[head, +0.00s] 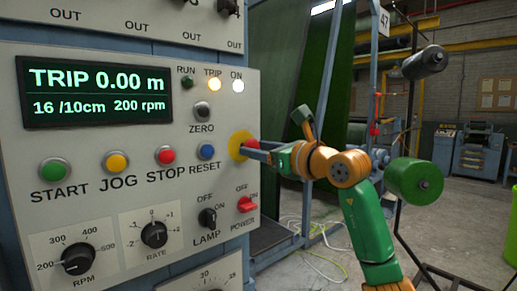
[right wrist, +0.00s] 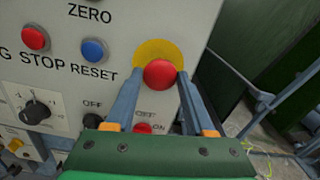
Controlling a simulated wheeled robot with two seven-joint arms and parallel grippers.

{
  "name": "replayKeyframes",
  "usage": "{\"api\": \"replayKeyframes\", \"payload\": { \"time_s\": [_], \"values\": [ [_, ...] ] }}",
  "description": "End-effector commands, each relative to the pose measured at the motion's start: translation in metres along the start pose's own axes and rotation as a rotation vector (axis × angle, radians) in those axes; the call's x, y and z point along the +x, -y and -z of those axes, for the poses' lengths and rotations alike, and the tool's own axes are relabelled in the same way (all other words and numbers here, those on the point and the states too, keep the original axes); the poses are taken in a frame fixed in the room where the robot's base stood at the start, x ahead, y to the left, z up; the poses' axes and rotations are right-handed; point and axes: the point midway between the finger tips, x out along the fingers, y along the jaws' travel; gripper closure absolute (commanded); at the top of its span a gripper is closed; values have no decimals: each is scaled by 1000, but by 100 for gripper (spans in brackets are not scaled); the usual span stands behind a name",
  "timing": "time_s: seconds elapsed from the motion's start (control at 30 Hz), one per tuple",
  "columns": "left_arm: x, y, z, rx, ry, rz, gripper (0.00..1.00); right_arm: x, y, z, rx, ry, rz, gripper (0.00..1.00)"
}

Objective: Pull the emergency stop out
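The emergency stop is a red mushroom knob (right wrist: 160,74) on a round yellow plate (right wrist: 158,47), on the right part of the grey control panel. In the head view the yellow plate (head: 236,146) shows, and my right gripper partly hides the knob. My right gripper (right wrist: 160,76) comes from the right, its two grey fingers on either side of the knob. Both fingertips appear to touch the knob's sides, so it looks shut on it. My left gripper is not in view.
The panel display (head: 97,92) reads TRIP 0.00 m. The blue RESET button (head: 206,152) is close left of the stop; the red POWER switch (head: 246,204) is below. A metal frame stands to the right.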

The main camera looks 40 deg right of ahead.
Motion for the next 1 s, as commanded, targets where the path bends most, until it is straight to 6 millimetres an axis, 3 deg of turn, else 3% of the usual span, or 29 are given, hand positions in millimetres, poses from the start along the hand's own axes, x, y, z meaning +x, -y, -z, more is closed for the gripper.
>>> {"api": "replayKeyframes", "payload": {
  "time_s": [0.03, 0.13, 0.77, 0.8, 0.9, 1.0],
  "values": [
    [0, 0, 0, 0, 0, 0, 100, 0, 0, 0, 0, 2, -2, 75],
    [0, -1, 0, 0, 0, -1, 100, 0, -1, -1, 0, 2, -2, 100],
    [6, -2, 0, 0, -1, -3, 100, -18, -1, 0, 1, 0, -3, 100],
    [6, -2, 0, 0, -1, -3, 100, -18, -1, 0, 1, -1, -3, 41],
    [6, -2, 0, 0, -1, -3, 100, -18, -1, 0, 1, 0, -3, 16],
    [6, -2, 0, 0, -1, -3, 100, -18, -1, 0, 1, 0, -2, 16]
  ]
}}
